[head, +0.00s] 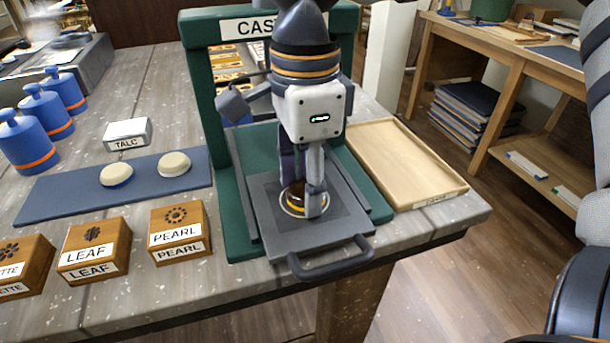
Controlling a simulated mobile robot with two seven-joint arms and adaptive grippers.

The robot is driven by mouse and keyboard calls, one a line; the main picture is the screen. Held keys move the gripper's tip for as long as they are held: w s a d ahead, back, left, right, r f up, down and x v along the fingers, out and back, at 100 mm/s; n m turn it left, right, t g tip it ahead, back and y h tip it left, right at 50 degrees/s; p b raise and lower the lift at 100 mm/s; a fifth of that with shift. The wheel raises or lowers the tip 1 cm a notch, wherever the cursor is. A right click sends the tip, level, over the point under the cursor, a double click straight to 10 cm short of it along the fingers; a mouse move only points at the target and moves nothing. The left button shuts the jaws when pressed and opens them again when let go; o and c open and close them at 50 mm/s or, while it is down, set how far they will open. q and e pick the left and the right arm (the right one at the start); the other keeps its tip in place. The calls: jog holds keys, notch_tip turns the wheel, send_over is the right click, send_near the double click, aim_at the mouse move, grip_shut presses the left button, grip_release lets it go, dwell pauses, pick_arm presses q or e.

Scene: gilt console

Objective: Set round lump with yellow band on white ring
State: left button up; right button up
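The round lump with the yellow band (294,198), dark on top, is low over the dark plate of the green press. The white ring (283,209) on that plate shows around it; I cannot tell whether the lump touches the plate. My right gripper (303,197) points straight down, with its fingers closed about the lump. The front finger hides the lump's right side. My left gripper is not in view.
The green press frame (197,100) surrounds the plate, with a grey handle (332,264) in front. A wooden tray (400,160) is at right. Pale lumps (174,164) lie on a blue mat (60,196). Stamp blocks (180,232), a talc block (128,133) and blue bottles (28,140) stand left.

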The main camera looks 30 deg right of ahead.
jog(key=shift+o, duration=1.1)
notch_tip(320, 180, up, 12)
jog(key=shift+r, duration=0.2)
